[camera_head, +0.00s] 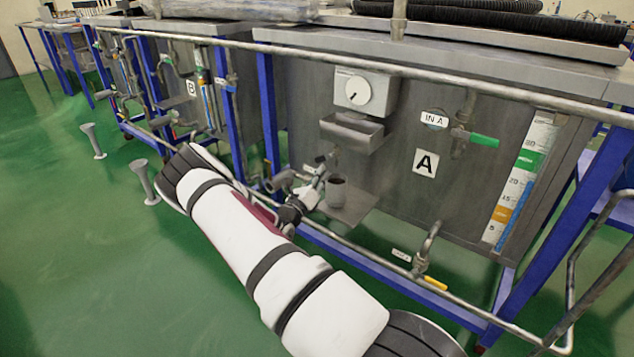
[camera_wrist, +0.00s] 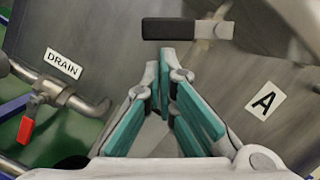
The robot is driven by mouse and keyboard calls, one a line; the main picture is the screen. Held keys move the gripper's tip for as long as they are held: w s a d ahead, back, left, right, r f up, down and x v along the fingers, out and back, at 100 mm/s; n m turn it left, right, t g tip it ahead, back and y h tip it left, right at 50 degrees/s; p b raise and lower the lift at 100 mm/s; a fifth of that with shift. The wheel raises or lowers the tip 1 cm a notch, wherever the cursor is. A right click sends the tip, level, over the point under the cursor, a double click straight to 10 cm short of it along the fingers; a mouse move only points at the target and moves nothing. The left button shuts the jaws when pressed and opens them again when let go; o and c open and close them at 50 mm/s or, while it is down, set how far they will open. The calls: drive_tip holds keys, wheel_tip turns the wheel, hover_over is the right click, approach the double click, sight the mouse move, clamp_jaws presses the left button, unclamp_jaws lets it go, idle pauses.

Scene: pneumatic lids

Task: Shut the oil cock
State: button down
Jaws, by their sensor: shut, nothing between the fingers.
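A black lever handle (camera_wrist: 180,28) on a light metal stem lies crosswise just beyond my fingertips in the wrist view. No label shows on it; it appears to be the oil cock. In the head view a small metal cock (camera_head: 326,158) sits on tank A's front, partly behind my gripper. My gripper (camera_wrist: 168,62) is shut and empty, with its teal-padded fingers meeting at the tips below the handle. It also shows in the head view (camera_head: 312,192) at the tank front. I cannot tell whether the fingertips touch the handle.
A small dark cup (camera_head: 337,190) stands on a metal plate (camera_head: 352,210) beside my gripper. A metal tray (camera_head: 351,134) juts out above. A green-handled valve (camera_head: 483,140) and a yellow-handled one (camera_head: 434,283) sit right. A red-handled valve (camera_wrist: 26,130) is near the DRAIN label (camera_wrist: 63,64).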

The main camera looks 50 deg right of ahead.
drive_tip(key=shift+w+r+m+g, duration=0.15)
drive_tip(key=shift+w+m+g, duration=0.25)
drive_tip(key=shift+m, duration=0.7)
drive_tip(key=shift+w+a+r+m+g+h, duration=0.15)
drive_tip(key=shift+w+r+m+g, duration=0.25)
drive_tip(key=shift+m, duration=0.7)
drive_tip(key=shift+w+d+r+m+g+h, duration=0.1)
drive_tip(key=shift+w+r+m+g+h, duration=0.25)
drive_tip(key=shift+m, duration=0.75)
drive_tip(key=shift+w+a+r+m+g, duration=0.1)
drive_tip(key=shift+w+r+m+g, duration=0.15)
drive_tip(key=shift+w+m, duration=0.6)
drive_tip(key=shift+s+m, duration=0.25)
drive_tip(key=shift+s, duration=0.05)
